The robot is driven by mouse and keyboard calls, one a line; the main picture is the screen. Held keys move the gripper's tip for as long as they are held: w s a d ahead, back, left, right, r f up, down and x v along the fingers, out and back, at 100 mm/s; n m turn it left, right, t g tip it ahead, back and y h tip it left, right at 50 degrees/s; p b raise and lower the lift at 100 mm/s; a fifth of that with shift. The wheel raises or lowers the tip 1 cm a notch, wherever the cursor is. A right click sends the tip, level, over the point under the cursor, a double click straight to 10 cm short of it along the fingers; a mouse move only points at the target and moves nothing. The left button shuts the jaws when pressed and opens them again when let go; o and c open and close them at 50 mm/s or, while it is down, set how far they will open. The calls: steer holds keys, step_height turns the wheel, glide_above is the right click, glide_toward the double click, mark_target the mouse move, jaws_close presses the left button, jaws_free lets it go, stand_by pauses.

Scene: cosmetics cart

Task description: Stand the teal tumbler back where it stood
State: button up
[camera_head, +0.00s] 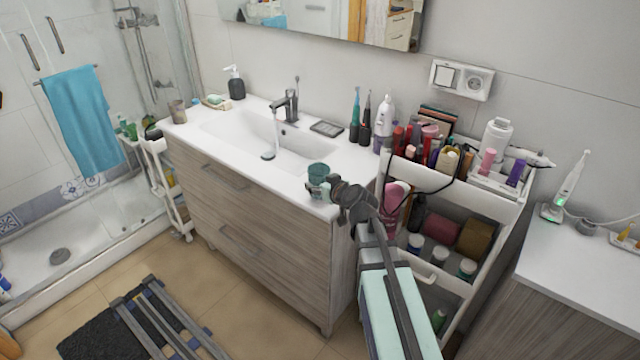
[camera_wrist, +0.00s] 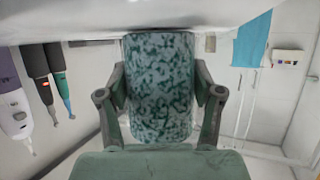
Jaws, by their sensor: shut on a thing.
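The teal tumbler (camera_head: 318,172) is at the front right of the white washbasin top, near its front edge. In the wrist view the tumbler (camera_wrist: 160,75) shows a mottled teal and pale grey side. My gripper (camera_head: 321,189) is shut on it, and in the wrist view one finger of my gripper (camera_wrist: 160,90) lies on each side of it. The wrist picture is upside down, with the white top (camera_wrist: 60,20) along its upper edge. The tumbler looks upright, with its base at or very close to this surface; I cannot tell if they touch.
The basin (camera_head: 240,135) and tap (camera_head: 290,105) lie behind and left of the tumbler. Electric toothbrushes (camera_head: 355,125) and a white bottle (camera_head: 384,118) stand at the back right. A loaded white cart (camera_head: 420,178) is close on the right. The counter left of the tumbler is clear.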

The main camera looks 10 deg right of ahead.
steer(key=shift+f, duration=0.15)
steer(key=o, duration=1.1)
steer(key=shift+o, duration=0.2)
steer(key=shift+r, duration=0.2)
steer(key=b+v, duration=0.2)
steer(key=v, duration=0.7)
steer(key=shift+s+f, duration=0.15)
steer(key=shift+f, duration=0.05)
steer(key=b, duration=0.4)
steer(key=b, duration=0.3)
steer(key=shift+d+r+b, duration=0.1)
steer(key=shift+d+b, duration=0.05)
steer(key=shift+b, duration=0.15)
steer(key=shift+s+b, duration=0.1)
steer(key=shift+b, duration=0.45)
